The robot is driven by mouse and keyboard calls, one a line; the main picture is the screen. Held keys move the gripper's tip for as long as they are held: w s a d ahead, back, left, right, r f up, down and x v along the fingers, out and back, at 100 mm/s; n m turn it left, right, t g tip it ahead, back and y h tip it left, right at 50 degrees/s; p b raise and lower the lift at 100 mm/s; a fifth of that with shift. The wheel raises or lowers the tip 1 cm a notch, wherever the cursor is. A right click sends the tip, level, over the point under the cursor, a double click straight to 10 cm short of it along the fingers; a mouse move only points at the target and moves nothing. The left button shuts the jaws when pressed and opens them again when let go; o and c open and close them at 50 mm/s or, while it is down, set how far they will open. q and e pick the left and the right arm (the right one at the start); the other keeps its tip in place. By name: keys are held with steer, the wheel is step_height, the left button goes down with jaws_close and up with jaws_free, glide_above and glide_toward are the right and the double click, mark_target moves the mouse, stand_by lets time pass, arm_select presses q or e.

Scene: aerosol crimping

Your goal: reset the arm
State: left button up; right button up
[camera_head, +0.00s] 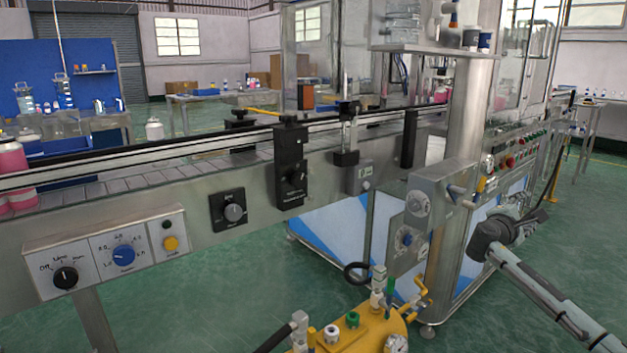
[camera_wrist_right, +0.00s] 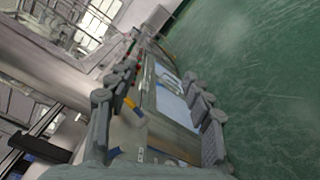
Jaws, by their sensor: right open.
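My right arm reaches in from the lower right in the head view. My right gripper (camera_head: 521,222) is at its far end, in front of the crimping machine's lower panels, small and partly hidden by the wrist. In the right wrist view, the two fingers of my right gripper (camera_wrist_right: 160,75) stand wide apart with nothing between them. The machine's side shows beyond and between them. My left arm and gripper are in neither view.
A conveyor (camera_head: 130,182) with control knobs runs across the left and middle. A steel column (camera_head: 462,120) stands left of my right gripper. A yellow tank (camera_head: 350,335) with valves is at the bottom. Open green floor (camera_head: 592,225) lies to the right.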

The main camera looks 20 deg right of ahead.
steer(key=w+a+f+m+t+y, duration=0.1)
steer(key=w+a+f+m+y, duration=0.2)
steer(key=f+m, duration=0.15)
steer(key=w+a+f+m+t+y, duration=0.1)
steer(key=w+a+f+m+y, duration=0.15)
steer(key=f, duration=0.35)
steer(key=s+a+f+y, duration=0.3)
steer(key=a+f, duration=0.6)
steer(key=f, duration=0.3)
steer(key=s+a+f+n+g+y, duration=0.1)
steer(key=s+a+f+y, duration=0.1)
steer(key=s+a+f, duration=0.45)
steer(key=s+a+f+y, duration=0.2)
steer(key=s+a+f, duration=0.1)
steer(key=a+f, duration=0.65)
steer(key=s+a+f+g+y, duration=0.1)
steer(key=s+a+f, duration=0.2)
steer(key=s+a, duration=0.3)
steer(key=s+a+f+g+y, duration=0.1)
steer(key=s+a+f+y, duration=0.1)
steer(key=s+a, duration=0.4)
steer(key=a+f, duration=0.1)
steer(key=a, duration=0.4)
steer(key=shift+s+m, duration=0.3)
steer(key=shift+s, duration=0.05)
steer(key=shift+d+f, duration=0.1)
